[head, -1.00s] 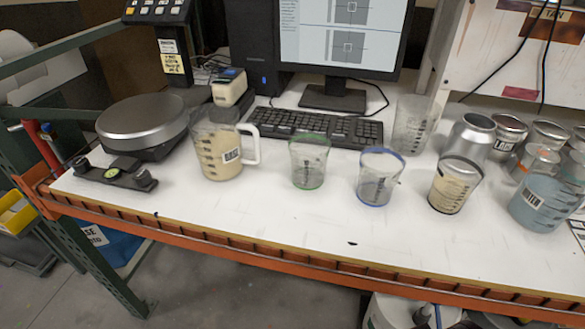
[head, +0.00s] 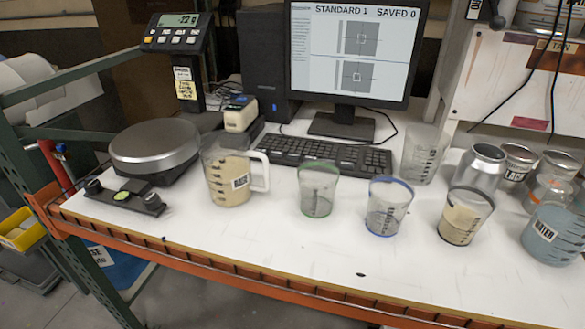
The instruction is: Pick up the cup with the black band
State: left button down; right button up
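The cup with the black band (head: 464,217) stands upright on the white bench top, right of centre in the head view. It is clear, with a black rim and base, and holds a cream-coloured material. A clear cup with a blue band (head: 387,208) stands just left of it. A clear cup with a green band (head: 318,190) stands further left. Neither of my grippers shows in the head view.
A jug labelled BASE (head: 230,178) and a round scale (head: 155,147) stand to the left. A WATER jug (head: 553,236) stands right of the black-banded cup. Metal cans (head: 484,168) and a tall clear beaker (head: 422,155) are behind. The front strip of bench (head: 330,252) is mostly clear.

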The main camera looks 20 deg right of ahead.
aim_at(467, 207)
jog(key=z, duration=1.5)
jog(key=k+j+u, duration=0.1)
jog(key=j, duration=0.25)
jog(key=k, duration=0.05)
